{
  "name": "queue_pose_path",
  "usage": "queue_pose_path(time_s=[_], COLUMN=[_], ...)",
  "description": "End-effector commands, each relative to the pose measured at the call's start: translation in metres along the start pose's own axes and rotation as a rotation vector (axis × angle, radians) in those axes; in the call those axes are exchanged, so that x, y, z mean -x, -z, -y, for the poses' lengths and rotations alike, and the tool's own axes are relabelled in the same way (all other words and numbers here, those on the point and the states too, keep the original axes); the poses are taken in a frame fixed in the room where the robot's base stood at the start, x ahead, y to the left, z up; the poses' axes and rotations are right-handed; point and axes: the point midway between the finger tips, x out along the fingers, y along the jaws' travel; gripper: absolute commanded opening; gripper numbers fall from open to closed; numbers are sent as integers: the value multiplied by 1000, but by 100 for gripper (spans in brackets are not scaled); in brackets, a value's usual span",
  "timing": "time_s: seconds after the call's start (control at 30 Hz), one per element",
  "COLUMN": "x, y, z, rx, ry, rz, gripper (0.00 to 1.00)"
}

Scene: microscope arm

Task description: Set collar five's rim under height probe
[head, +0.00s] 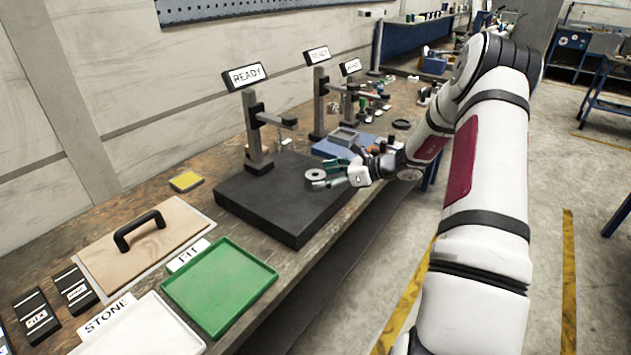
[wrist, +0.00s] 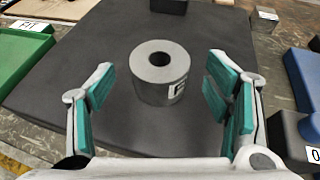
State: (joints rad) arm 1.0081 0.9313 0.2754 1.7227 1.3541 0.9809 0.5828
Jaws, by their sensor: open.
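A grey metal collar (head: 315,174) with a central hole stands upright on a dark stone plate (head: 262,212), near its right edge. In the wrist view the collar (wrist: 159,78) shows a small label on its right side, too oblique to read. My gripper (head: 327,174) is open, its green-padded fingers on either side of the collar with gaps on both sides. A stand with a READY sign (head: 245,76) rises from the plate's back; its probe arm (head: 278,120) reaches right, above and behind the collar. Nothing stands under the arm's tip that I can make out.
A green FIT tray (head: 220,283), a white STONE tray (head: 140,330) and a wooden board with handle (head: 142,240) lie nearer on the bench. A blue base (head: 333,147) is just beyond the plate. The plate's left part is clear.

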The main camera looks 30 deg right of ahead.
Motion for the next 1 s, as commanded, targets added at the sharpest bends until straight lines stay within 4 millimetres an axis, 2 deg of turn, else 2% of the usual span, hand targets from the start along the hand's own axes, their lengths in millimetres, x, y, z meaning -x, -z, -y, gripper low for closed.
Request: queue_pose_path(time_s=[0.2,0.47,0.8,1.0], x=[-32,-36,-36,-36], y=[0,0,0,-2], z=[-1,0,-1,0], rx=[-1,-1,-1,1], ry=[-2,0,0,0], rz=[-1,0,0,2], gripper=[72,72,0,0])
